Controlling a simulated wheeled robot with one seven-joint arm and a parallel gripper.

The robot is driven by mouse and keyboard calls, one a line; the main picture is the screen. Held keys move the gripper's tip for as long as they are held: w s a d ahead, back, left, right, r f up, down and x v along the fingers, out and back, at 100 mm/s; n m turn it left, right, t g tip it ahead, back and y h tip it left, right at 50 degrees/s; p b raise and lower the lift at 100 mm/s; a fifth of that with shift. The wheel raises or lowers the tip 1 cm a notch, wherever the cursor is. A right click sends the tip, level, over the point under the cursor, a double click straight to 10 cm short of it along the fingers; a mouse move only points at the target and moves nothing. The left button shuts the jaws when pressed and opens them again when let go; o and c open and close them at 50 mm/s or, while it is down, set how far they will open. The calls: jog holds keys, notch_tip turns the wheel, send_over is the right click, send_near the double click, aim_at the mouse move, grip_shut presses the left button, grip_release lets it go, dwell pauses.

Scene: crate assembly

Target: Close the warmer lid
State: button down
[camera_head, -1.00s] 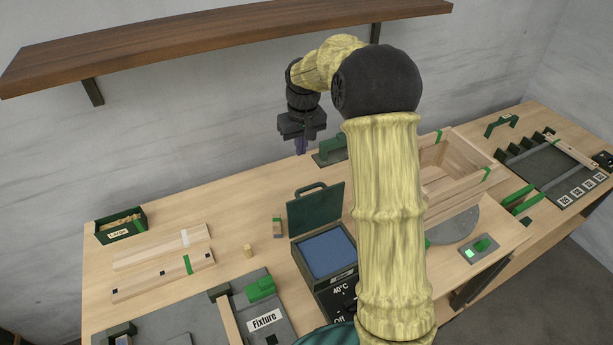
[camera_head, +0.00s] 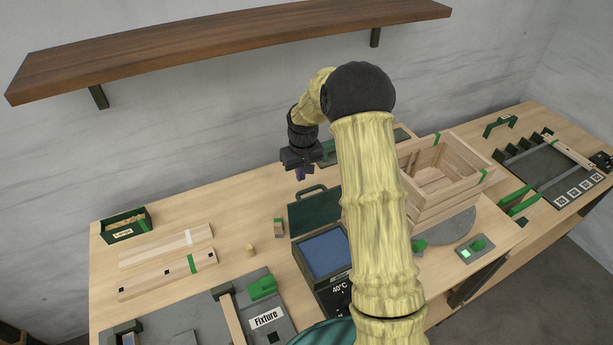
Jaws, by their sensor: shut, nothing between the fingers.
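The warmer (camera_head: 336,281) is a dark box with a blue inner surface and a "40°C" marking on its front. Its green lid (camera_head: 315,212) stands open at the back, with a handle along its upper edge. My gripper (camera_head: 300,176) is shut and empty, with its fingers pointing down. In the picture it appears just above and behind the lid's handle; I see no contact. My arm hides the right part of the warmer.
A wooden crate (camera_head: 415,212) stands right of my arm on a round grey plate. Wooden slats (camera_head: 165,245), a small green bin (camera_head: 125,234) and a fixture (camera_head: 262,312) lie to the left. A wooden shelf (camera_head: 230,45) hangs on the wall above.

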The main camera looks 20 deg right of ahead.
aim_at(312, 206)
jog(key=s, duration=0.1)
jog(key=s+p, duration=0.2)
jog(key=shift+s+d+r, duration=0.3)
jog(key=shift+s, duration=0.1)
jog(key=shift+w, duration=0.1)
